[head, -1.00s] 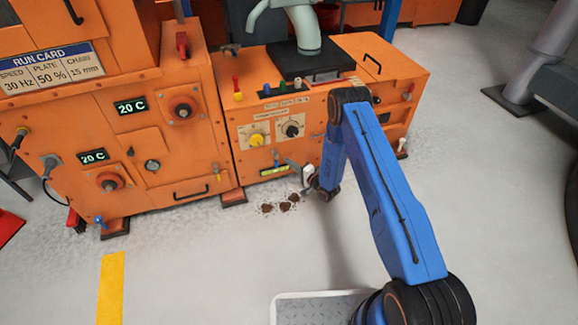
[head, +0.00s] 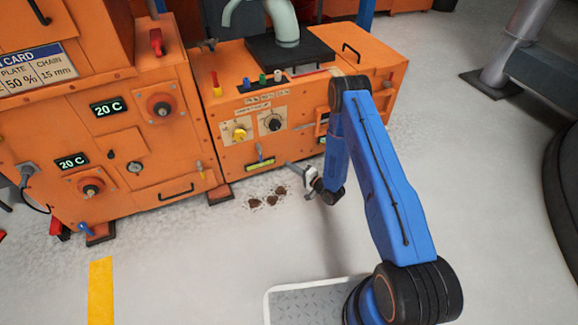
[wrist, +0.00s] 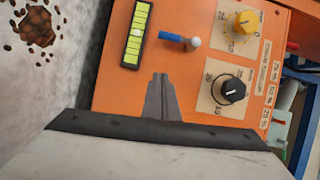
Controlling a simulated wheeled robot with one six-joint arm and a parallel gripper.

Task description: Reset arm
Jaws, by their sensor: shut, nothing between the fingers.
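My blue arm reaches from the lower right of the head view toward the front of an orange machine (head: 215,150). My gripper (head: 290,165) is in front of the machine's lower front, beside a yellow-green level gauge, with its fingers pointing left and up. In the wrist view my gripper (wrist: 160,82) shows its two fingers together with nothing between them. The fingers lie before the orange panel, below the gauge (wrist: 136,32) and a small blue-handled lever (wrist: 178,38). I cannot tell whether they touch the panel.
A yellow knob (wrist: 247,21) and a black knob (wrist: 232,90) sit on the panel. Brown piles (head: 270,201) lie on the floor before the machine. A taller orange cabinet (head: 140,190) stands left. Open grey floor lies right of my arm.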

